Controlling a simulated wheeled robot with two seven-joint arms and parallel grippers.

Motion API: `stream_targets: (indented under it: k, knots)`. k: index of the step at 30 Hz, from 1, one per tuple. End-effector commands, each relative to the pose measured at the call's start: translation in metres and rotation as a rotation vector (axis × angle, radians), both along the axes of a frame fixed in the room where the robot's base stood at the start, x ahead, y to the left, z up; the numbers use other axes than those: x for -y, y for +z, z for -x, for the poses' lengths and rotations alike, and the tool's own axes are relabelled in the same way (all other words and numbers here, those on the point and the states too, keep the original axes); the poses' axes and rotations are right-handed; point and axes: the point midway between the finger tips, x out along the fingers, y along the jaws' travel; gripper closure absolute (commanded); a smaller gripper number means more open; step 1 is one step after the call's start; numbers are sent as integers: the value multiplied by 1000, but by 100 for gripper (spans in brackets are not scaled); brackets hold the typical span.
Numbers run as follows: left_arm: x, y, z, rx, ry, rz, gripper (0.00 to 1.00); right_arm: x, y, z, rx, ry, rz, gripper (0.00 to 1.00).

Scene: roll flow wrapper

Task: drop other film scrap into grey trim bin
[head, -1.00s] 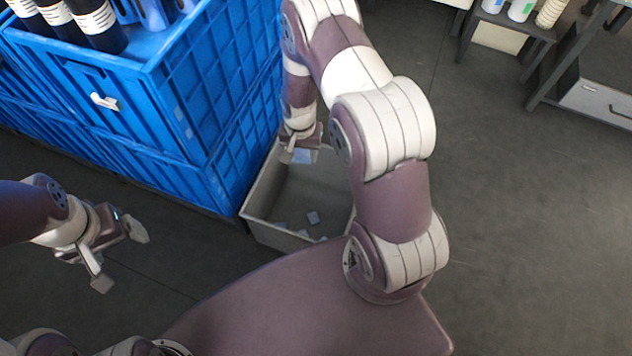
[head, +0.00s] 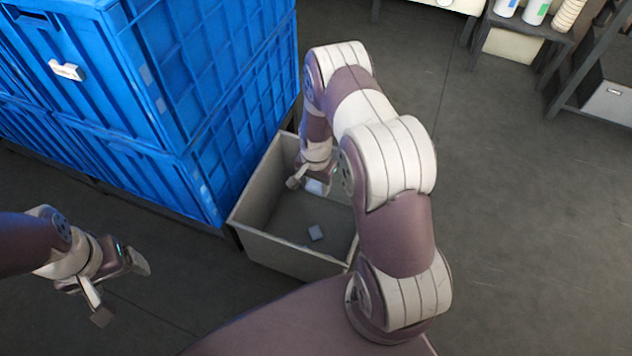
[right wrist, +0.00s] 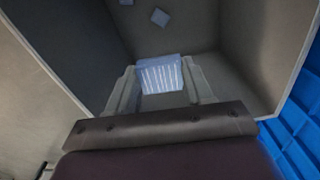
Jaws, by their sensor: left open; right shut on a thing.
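The grey trim bin (head: 290,254) stands on the floor in the middle of the head view, partly hidden behind my right arm. My right gripper (head: 307,184) is over the bin's opening, pointing down into it. It is shut on a pale bluish film scrap (right wrist: 160,75), which shows between the fingers in the right wrist view and as a light patch in the head view (head: 317,187). Another scrap (head: 316,232) lies on the bin floor, apart from the held one; it also shows in the right wrist view (right wrist: 160,16). My left gripper (head: 121,290) is open and empty, left of the bin.
Blue stacked crates (head: 150,110) stand close against the bin's left and back side. A dark stand (head: 520,35) with bottles and a grey shelf unit (head: 605,100) are at the far right. The floor right of my arm is clear.

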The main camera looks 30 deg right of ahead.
Motion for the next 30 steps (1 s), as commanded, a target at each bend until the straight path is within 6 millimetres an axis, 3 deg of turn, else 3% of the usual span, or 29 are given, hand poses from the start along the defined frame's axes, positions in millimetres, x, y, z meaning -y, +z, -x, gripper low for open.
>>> stream_targets:
  k: [1,8,9,11,12,19,22,30]
  knots:
    - [0,-8,0,0,0,0,19,0,-8,0,1,0,0,77]
    - [0,-5,0,0,0,0,19,0,-5,0,0,1,0,77]
    - [0,-5,0,0,0,0,19,0,-5,0,0,0,0,43]
    - [0,-5,0,0,0,0,19,0,-5,0,0,0,0,23]
    - [0,-5,0,0,0,0,19,0,-5,0,0,1,0,19]
    - [0,-5,0,0,0,0,19,0,-5,0,0,1,0,19]
    - [0,0,0,0,0,0,19,0,4,0,1,1,0,19]
    - [0,34,0,0,0,0,19,0,77,-1,3,1,0,19]
